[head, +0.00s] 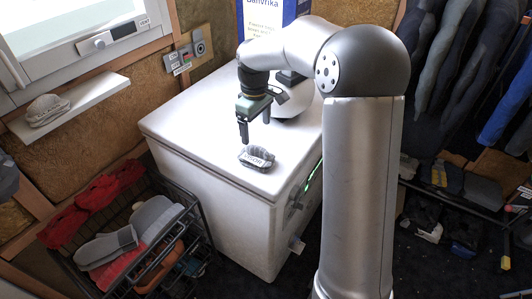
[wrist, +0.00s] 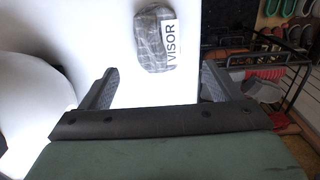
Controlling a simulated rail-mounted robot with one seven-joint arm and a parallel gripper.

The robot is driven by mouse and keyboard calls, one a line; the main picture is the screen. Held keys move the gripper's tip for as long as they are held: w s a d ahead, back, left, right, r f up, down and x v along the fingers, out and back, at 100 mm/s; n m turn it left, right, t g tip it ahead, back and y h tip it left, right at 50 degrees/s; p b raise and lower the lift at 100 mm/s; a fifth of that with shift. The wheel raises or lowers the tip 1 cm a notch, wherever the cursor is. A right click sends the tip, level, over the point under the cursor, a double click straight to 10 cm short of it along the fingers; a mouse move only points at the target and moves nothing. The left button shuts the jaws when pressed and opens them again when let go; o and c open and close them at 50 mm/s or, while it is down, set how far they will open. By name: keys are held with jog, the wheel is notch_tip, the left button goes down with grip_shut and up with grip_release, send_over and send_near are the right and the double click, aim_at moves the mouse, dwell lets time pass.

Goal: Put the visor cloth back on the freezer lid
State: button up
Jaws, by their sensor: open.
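The visor cloth (head: 257,158) is a small crumpled dark grey cloth with a white label reading VISOR. It lies on the white freezer lid (head: 190,125), near the lid's front right edge. In the wrist view the cloth (wrist: 153,40) lies on the white surface, beyond the fingertips and roughly between their lines. My gripper (head: 254,132) is open and empty, pointing down above the lid, a little up and left of the cloth in the head view. Both fingers show in the wrist view (wrist: 158,88), apart from the cloth.
A wall shelf (head: 85,100) holds a light grey cloth (head: 47,110). Wetsuits (head: 450,60) hang at the right above a shoe rack. The lid's left part is clear.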

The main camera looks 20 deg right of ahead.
jog(key=s+m, duration=0.8)
jog(key=s, duration=2.3)
jog(key=shift+a+f, duration=0.2)
jog(key=shift+f, duration=0.1)
